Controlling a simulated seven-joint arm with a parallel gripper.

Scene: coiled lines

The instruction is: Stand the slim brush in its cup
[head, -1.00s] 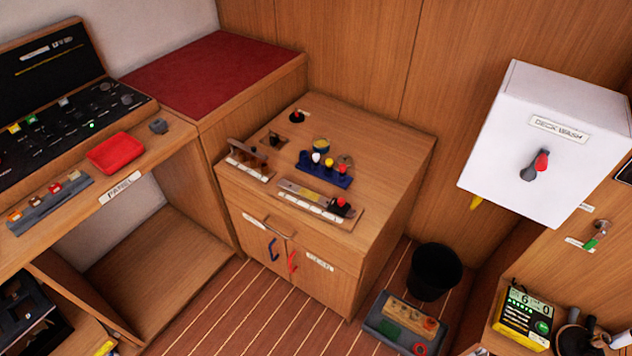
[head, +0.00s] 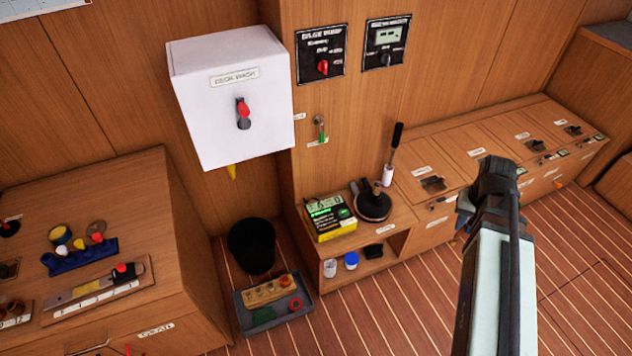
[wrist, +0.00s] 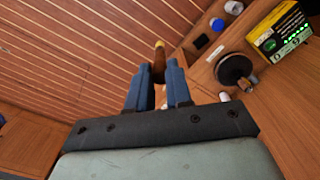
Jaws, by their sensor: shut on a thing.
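My gripper (wrist: 161,78) shows in the wrist view with its two blue fingers closed on a slim brown, yellow-ended piece (wrist: 158,60), apparently the slim brush. Its far end points away from me over the striped floor; the rest is hidden between the fingers. In the head view my gripper (head: 482,192) is at the right, above the floor and in front of the low lockers, and what it holds is not clear there. I cannot tell which vessel is the brush's cup; a small white jar (head: 330,268) and a blue-topped jar (head: 351,261) stand on a low shelf.
A black bin (head: 251,246) and a grey tray (head: 273,304) with several items stand on the floor. A black round-based object with a lever (head: 373,203) and a yellow-green display box (head: 330,217) sit on the low counter. A white box (head: 231,95) juts from the wall.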

